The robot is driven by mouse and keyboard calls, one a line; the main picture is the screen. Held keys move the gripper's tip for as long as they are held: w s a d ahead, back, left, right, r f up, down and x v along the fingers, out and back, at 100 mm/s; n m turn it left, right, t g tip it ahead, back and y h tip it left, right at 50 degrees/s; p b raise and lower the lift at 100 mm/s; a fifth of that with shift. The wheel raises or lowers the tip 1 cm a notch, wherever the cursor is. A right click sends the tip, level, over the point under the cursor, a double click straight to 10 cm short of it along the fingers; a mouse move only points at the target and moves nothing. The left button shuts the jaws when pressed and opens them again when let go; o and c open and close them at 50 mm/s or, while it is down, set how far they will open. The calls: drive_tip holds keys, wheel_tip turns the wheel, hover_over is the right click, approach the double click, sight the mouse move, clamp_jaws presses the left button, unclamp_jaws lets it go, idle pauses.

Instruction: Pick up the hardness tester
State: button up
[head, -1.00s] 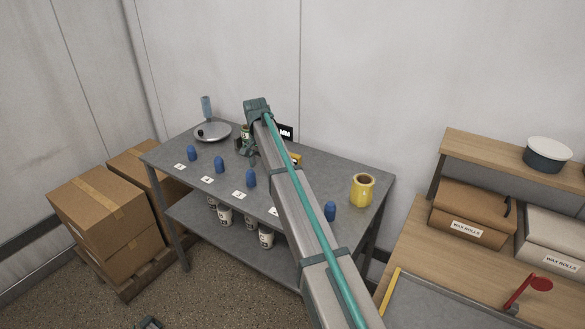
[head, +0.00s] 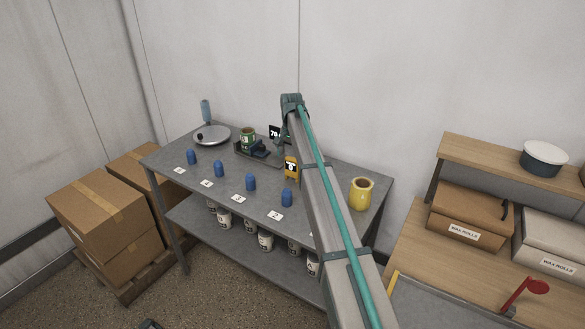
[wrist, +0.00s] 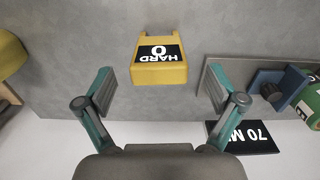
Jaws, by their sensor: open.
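The hardness tester is a small yellow device with a black display reading "HARD 0". It lies on the grey table in the wrist view (wrist: 172,72), upside down in the picture, and shows at the left edge of my arm in the head view (head: 291,168). My gripper (wrist: 158,88) is open and empty, its two teal-and-grey fingers spread wide. The tester appears ahead of and between the fingers, with no visible contact. In the head view my arm hides most of the gripper.
A black "70" display (wrist: 243,137) is near the wall.

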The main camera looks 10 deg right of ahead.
sight(292, 165)
drive_tip(key=shift+w+d+f+p, duration=0.1)
drive_tip(key=shift+f+p, duration=0.45)
drive_tip(key=shift+f, duration=0.6)
drive_tip(key=shift+w+d+f+p, duration=0.1)
drive_tip(key=shift+f+p, duration=0.4)
drive_tip(key=shift+f, duration=0.65)
drive_tip(key=c, duration=1.3)
drive_tip(key=shift+r, duration=0.2)
